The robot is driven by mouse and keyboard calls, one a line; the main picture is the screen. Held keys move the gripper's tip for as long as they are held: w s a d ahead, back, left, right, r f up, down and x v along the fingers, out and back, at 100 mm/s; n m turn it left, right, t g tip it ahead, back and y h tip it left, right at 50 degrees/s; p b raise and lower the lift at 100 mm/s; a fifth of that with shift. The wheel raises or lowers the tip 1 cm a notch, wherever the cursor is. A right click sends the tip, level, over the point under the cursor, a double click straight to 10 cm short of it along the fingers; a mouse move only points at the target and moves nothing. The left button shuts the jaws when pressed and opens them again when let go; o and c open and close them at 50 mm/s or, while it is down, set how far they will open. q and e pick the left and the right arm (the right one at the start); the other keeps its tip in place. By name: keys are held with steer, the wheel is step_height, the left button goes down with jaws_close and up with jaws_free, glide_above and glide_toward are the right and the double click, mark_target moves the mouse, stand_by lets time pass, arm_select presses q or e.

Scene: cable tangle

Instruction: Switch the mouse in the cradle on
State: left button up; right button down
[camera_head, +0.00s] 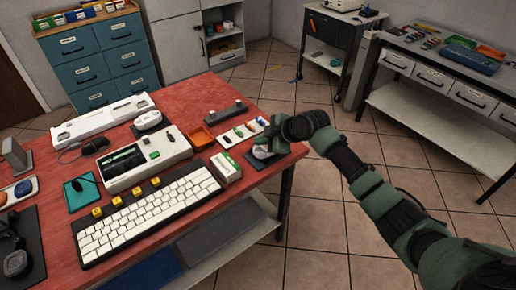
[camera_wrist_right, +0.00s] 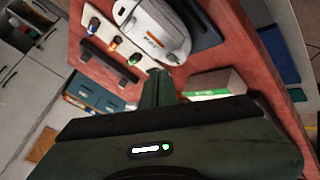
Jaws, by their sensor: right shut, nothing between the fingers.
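A pale grey mouse (camera_wrist_right: 155,30) lies belly up in the right wrist view, with an orange mark (camera_wrist_right: 152,40) on its underside. A dark pad or cradle (camera_wrist_right: 197,20) shows beside and under it. In the head view the mouse (camera_head: 262,153) is partly hidden by my right gripper (camera_head: 268,149) at the table's right edge. My right gripper (camera_wrist_right: 158,74) is shut and empty, its fingertips at the near end of the mouse. Whether they touch it I cannot tell. My left gripper is not in view.
The red table (camera_head: 235,93) also bears a white keyboard (camera_head: 150,215), a console with a dark screen (camera_head: 145,160), a card with small coloured items (camera_head: 243,132), an orange tray (camera_head: 202,138) and a small white-and-green box (camera_head: 226,168). Another pale mouse (camera_head: 148,119) lies farther back.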

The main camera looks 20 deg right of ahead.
mark_target(261, 151)
steer(key=shift+f, duration=0.45)
steer(key=shift+f+b, duration=0.4)
stand_by(0.4)
steer(key=shift+r, duration=0.15)
steer(key=shift+r+p, duration=0.8)
step_height(261, 151, up, 6)
steer(key=p, duration=0.5)
steer(key=shift+f, duration=0.15)
